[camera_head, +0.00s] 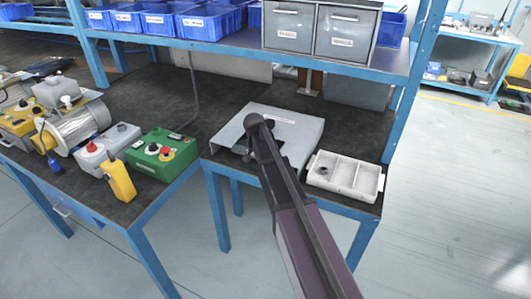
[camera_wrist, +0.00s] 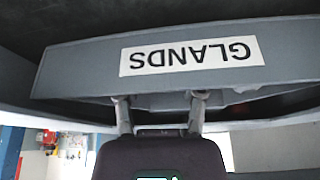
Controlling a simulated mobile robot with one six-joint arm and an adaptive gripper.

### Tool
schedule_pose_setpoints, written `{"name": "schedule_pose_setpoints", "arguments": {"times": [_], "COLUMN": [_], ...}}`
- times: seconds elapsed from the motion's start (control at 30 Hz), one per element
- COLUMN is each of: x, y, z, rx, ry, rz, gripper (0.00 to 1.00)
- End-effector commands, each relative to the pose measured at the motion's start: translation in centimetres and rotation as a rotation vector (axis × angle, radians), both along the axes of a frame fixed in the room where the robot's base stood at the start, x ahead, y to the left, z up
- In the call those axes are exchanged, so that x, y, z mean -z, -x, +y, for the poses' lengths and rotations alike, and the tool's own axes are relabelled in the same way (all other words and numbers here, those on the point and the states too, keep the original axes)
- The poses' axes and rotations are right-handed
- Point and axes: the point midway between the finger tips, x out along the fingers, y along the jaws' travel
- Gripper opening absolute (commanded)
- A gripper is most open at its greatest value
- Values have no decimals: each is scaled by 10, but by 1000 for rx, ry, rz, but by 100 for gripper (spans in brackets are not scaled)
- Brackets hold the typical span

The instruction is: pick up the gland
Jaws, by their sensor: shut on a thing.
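A grey sheet-metal housing (camera_head: 228,133) with a white label stands on the bench in the head view. In the wrist view a grey panel (camera_wrist: 80,62) bears a "GLANDS" label, upside down. My gripper (camera_head: 245,150) is at the housing's front opening, mostly hidden by my arm. In the wrist view the fingers of my gripper (camera_wrist: 160,107) reach past the panel's lower edge. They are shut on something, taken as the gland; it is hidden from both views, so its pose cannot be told.
A white divided tray (camera_head: 345,188) with a small dark piece (camera_head: 323,170) in its left compartment sits right of the housing. A green control box (camera_head: 162,153) and a yellow pendant (camera_head: 119,180) are to the left. Blue bins (camera_head: 208,23) and grey drawers (camera_head: 345,32) stand on the shelf above.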

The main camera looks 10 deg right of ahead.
Motion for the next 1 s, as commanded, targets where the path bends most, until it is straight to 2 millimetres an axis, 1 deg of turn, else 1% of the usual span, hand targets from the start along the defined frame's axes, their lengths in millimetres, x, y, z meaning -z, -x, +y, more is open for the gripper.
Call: {"name": "schedule_pose_setpoints", "arguments": {"times": [0.17, 0.37, 0.8, 1.0], "x": [-6, -20, -66, -84], "y": [0, 0, 0, 0], "z": [0, 0, -1, -1], "rx": [0, 0, 1, 1], "ry": [0, 0, 0, 0], "rz": [0, 0, 0, 0], "gripper": [30, 30, 30, 30]}}
